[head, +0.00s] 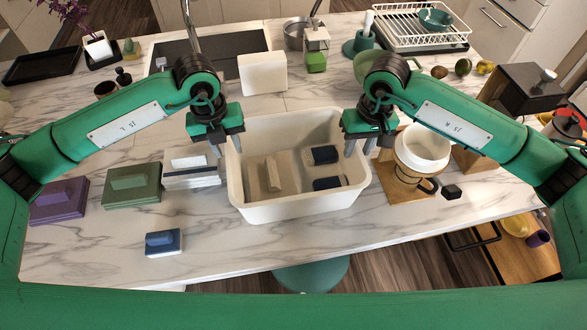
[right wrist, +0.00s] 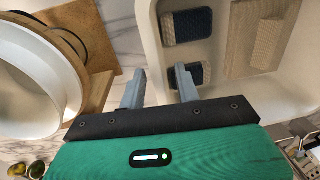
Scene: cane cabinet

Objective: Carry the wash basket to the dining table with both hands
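The wash basket is a white rectangular bin (head: 300,207) in the middle of the marble counter in the head view. My right gripper (head: 360,146) is open at the right rim. In the right wrist view, my right gripper's fingers (right wrist: 160,85) appear on either side of the basket wall (right wrist: 150,40). Contact with the wall cannot be told.
A white bowl (head: 424,146) on a wooden stand is close to the basket's right. A green stool (head: 310,274) stands below the counter.

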